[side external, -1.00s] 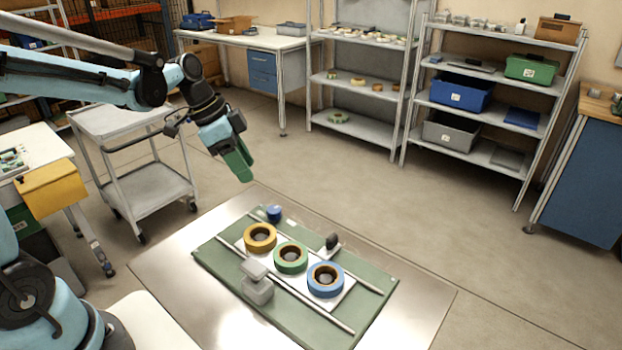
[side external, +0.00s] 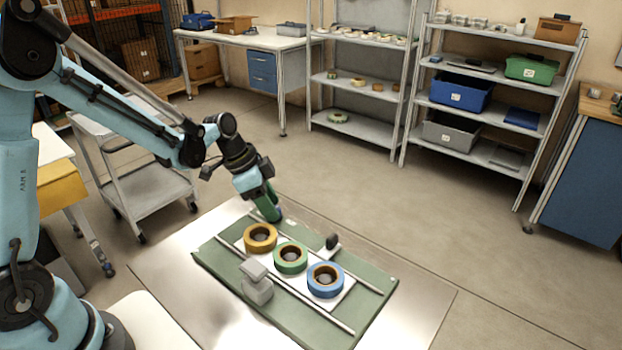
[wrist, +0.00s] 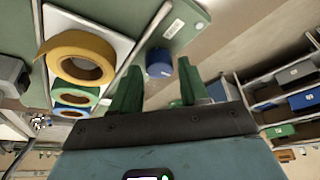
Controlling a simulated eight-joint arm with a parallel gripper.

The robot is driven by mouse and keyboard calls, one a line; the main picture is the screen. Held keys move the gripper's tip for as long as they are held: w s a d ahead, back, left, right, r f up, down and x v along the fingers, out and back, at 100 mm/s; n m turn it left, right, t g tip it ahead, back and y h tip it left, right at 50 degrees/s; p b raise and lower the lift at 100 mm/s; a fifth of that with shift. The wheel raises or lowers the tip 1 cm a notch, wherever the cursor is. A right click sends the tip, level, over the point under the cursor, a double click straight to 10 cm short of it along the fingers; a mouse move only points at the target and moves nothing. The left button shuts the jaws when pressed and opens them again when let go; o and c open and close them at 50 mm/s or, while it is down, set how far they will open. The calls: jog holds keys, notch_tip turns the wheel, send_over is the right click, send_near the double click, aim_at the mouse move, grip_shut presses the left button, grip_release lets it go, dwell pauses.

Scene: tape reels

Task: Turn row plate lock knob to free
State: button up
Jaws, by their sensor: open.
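A blue round knob (wrist: 159,62) stands at the end of the green board (wrist: 190,22), beside a small white label. My gripper (wrist: 158,72) is open, with its two green fingers on either side of the knob in the wrist picture; I cannot tell whether they touch it. In the side view my gripper (side external: 270,212) points down at the board's far left corner and mostly hides the knob. The white row plate (side external: 345,292) lies between two rails and carries a yellow reel (side external: 260,230), a green reel (side external: 291,249) and a blue reel (side external: 325,270).
A grey block-shaped part (side external: 257,289) stands at the board's near side. A black knob (side external: 332,241) on a white bracket stands by the far rail. A wheeled cart (side external: 150,170) is at left, shelves (side external: 490,110) are behind. The metal table around the board is clear.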

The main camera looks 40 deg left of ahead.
jog(key=shift+w+d+f, duration=0.1)
jog(key=shift+f, duration=0.3)
jog(key=c, duration=0.8)
jog(key=shift+o, duration=0.2)
